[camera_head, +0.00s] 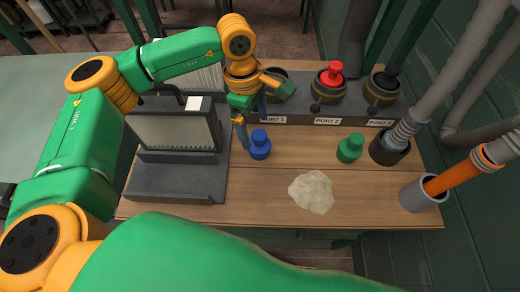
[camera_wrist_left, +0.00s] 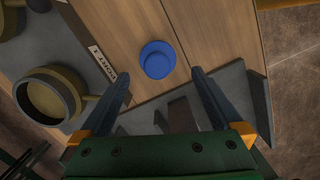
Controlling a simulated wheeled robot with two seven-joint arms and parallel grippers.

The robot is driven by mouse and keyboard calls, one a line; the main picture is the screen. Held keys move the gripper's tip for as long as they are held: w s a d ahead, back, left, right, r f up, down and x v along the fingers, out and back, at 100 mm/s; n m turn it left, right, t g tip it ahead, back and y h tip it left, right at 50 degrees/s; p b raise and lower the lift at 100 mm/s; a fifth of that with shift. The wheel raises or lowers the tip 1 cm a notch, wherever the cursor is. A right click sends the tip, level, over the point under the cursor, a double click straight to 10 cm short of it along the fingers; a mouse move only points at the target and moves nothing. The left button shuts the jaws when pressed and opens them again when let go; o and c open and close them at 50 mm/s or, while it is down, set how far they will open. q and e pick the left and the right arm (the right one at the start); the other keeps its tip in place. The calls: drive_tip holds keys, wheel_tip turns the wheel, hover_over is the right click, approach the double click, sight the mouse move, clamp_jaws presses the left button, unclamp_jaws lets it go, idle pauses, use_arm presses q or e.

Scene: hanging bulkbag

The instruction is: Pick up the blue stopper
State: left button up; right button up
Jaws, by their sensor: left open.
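The blue stopper (camera_head: 259,146) stands upright on the wooden table, in front of the PORT 1 label. In the left wrist view the blue stopper (camera_wrist_left: 158,60) shows from above, just past the fingertips and between their lines. My left gripper (camera_head: 251,130) is open and empty, pointing down close to the stopper. Its two fingers (camera_wrist_left: 160,76) are spread wide in the left wrist view, with no visible contact on the stopper. My right gripper is not in view.
Left of the stopper stands a grey metal stand (camera_head: 175,180). A green stopper (camera_head: 350,148) and a pale powder heap (camera_head: 312,192) lie to the right. A red stopper (camera_head: 331,75) sits at PORT 2. Grey holders (camera_head: 424,193) stand at the right edge.

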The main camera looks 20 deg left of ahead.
sight(260, 144)
use_arm(q)
drive_tip(key=shift+w+d+f+p, duration=0.1)
drive_tip(key=shift+f+p, duration=0.4)
drive_tip(key=shift+f, duration=0.45)
drive_tip(key=f+p, duration=0.1)
drive_tip(key=f, duration=0.1)
drive_tip(key=d+f+p, duration=0.1)
drive_tip(key=f, duration=0.2)
drive_tip(key=shift+d+f, duration=0.1)
drive_tip(key=shift+f, duration=0.3)
drive_tip(key=c, duration=1.3)
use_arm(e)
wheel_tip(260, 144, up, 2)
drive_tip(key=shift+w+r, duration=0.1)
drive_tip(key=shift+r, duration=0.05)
use_arm(q)
drive_tip(key=shift+r, duration=0.1)
